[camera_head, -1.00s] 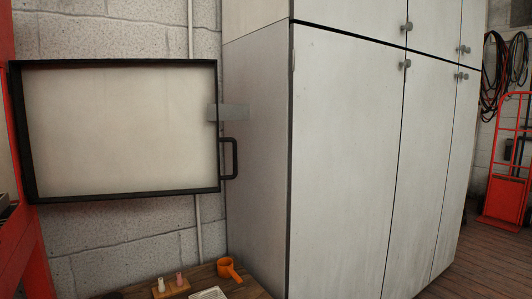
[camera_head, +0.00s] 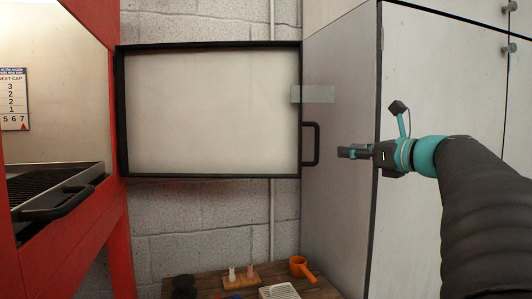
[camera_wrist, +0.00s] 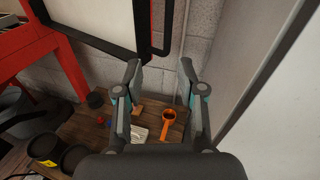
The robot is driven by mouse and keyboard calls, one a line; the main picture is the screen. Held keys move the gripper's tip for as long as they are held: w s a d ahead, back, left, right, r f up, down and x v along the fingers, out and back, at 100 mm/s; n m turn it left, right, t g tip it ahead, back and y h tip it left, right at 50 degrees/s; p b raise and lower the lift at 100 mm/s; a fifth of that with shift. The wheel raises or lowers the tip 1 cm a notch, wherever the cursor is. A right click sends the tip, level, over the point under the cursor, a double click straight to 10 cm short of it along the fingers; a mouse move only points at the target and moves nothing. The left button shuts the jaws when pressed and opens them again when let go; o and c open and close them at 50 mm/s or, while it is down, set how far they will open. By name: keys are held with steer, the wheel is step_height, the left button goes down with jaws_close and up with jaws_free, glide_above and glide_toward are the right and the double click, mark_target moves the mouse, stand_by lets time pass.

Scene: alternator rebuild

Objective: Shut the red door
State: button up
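The door (camera_head: 215,112) of the red cabinet (camera_head: 95,222) stands open in the head view, a pale panel in a black frame. Its black handle (camera_head: 315,145) is on its right edge. In the wrist view the door's lower part (camera_wrist: 105,18) shows at the top, with the handle (camera_wrist: 166,38) beyond my fingertips. My gripper (camera_head: 345,152) is right of the handle and apart from it. In the wrist view my gripper (camera_wrist: 160,66) is open and empty, its two fingers spread.
A low wooden table (camera_head: 218,285) below the door holds an orange cup (camera_head: 299,266) and small bottles. A tall white cabinet (camera_head: 345,70) stands close on the right. A black slotted tray (camera_head: 55,190) sits inside the red cabinet. A brick wall is behind.

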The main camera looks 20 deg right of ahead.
mark_target(317, 159)
steer(key=shift+m, duration=0.4)
steer(key=x, duration=0.4)
steer(key=d+r+x, duration=0.1)
steer(key=x, duration=0.8)
steer(key=shift+w+d+r, duration=0.1)
steer(key=shift+w+r, duration=0.05)
steer(key=shift+w, duration=0.25)
jaws_close()
